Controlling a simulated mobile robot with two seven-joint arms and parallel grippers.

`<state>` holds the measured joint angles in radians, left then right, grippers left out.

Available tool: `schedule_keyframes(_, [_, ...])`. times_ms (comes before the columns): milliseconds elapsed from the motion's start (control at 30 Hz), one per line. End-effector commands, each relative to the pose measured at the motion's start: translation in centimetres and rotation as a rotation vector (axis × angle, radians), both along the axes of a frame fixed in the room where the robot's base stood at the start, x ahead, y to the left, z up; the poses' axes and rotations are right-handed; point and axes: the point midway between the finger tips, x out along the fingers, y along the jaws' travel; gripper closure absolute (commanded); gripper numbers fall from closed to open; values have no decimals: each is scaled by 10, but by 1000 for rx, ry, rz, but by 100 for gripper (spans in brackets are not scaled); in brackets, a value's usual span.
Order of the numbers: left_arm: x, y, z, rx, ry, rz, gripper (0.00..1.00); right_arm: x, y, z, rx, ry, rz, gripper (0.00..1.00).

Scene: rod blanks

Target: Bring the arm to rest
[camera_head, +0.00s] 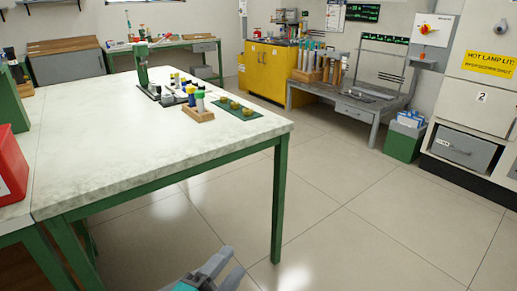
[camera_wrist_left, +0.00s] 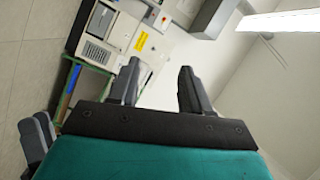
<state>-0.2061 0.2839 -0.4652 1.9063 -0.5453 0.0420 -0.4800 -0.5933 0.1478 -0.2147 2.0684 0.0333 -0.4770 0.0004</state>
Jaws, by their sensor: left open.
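My left gripper (camera_head: 231,263) shows at the bottom edge of the head view, low over the floor in front of the pale table (camera_head: 110,130). Its two grey fingers are apart, with nothing between them, and it is clear of the table. In the left wrist view the open gripper (camera_wrist_left: 158,68) also has an empty gap, with a grey machine and a wall beyond.
The table holds a wooden block with bottles (camera_head: 198,113) and a green mat (camera_head: 250,110) with small round pieces. A red bin (camera_head: 10,165) stands at the left edge. A grey bench (camera_head: 350,107) and yellow cabinet (camera_head: 268,72) stand behind. The floor right of the table is clear.

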Motion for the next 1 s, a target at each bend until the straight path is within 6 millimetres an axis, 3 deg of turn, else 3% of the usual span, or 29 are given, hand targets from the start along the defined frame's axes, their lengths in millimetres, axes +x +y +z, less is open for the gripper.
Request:
schedule_keyframes(100, [-20,42,-45,-321,386,201,52,0,0,0,-1,0,1,57])
schedule_keyframes(200, [-44,66,-78,-550,644,345,52,0,0,0,-2,0,1,57])
schedule_keyframes(367, [-99,91,-124,-875,1002,564,52,0,-1,0,-4,0,3,57])
schedule_keyframes(433, [-98,93,-103,-885,1007,570,52,-1,-2,21,-8,3,4,57])
schedule_keyframes(600, [-101,100,-76,-873,995,584,52,0,-7,56,-16,-17,-5,57])
schedule_keyframes(833, [-106,110,-32,-860,981,606,52,-9,-22,95,-45,0,-26,57])
schedule_keyframes(1000, [-110,116,-14,-853,974,619,52,-13,-28,112,-54,0,-39,57])
